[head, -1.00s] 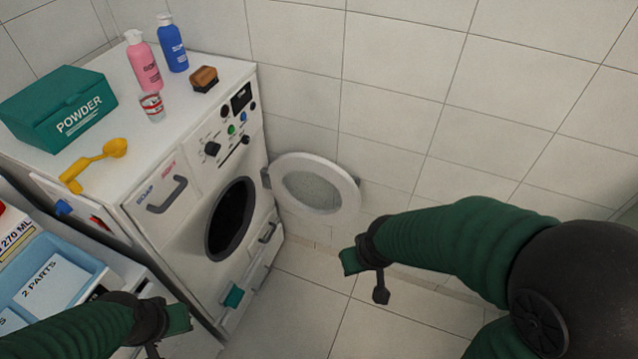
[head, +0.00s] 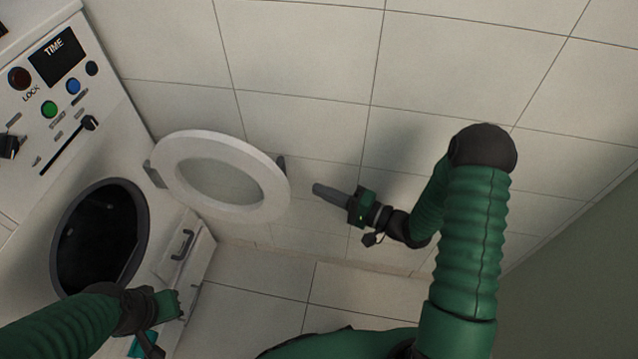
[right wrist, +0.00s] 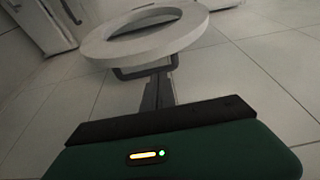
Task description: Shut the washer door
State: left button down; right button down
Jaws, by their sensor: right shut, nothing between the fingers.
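The washer (head: 30,190) is at the left in the head view, with its round dark opening (head: 105,235) uncovered. Its white ring door (head: 262,195) stands swung open to the right, with a dark handle (head: 281,168) on its outer edge. My right gripper (head: 318,189) is shut and empty, just right of the door, pointing at it. In the right wrist view the door (right wrist: 100,48) and its handle (right wrist: 122,74) are just beyond the shut fingers (right wrist: 158,80); I cannot tell whether they touch. My left gripper (head: 172,303) is in front of the washer's lower part; its jaw state is unclear.
The tiled wall (head: 310,80) is close behind the door and my right gripper. The control panel (head: 60,95) is above the opening. A small lower panel with a handle (head: 182,244) is below right of it. The tiled floor (head: 250,300) is clear.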

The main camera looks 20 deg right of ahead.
jog(key=b+x, duration=0.2)
jog(key=x, duration=0.6)
jog(key=shift+w, duration=0.4)
jog(key=shift+d+f, duration=0.1)
jog(key=shift+f, duration=0.05)
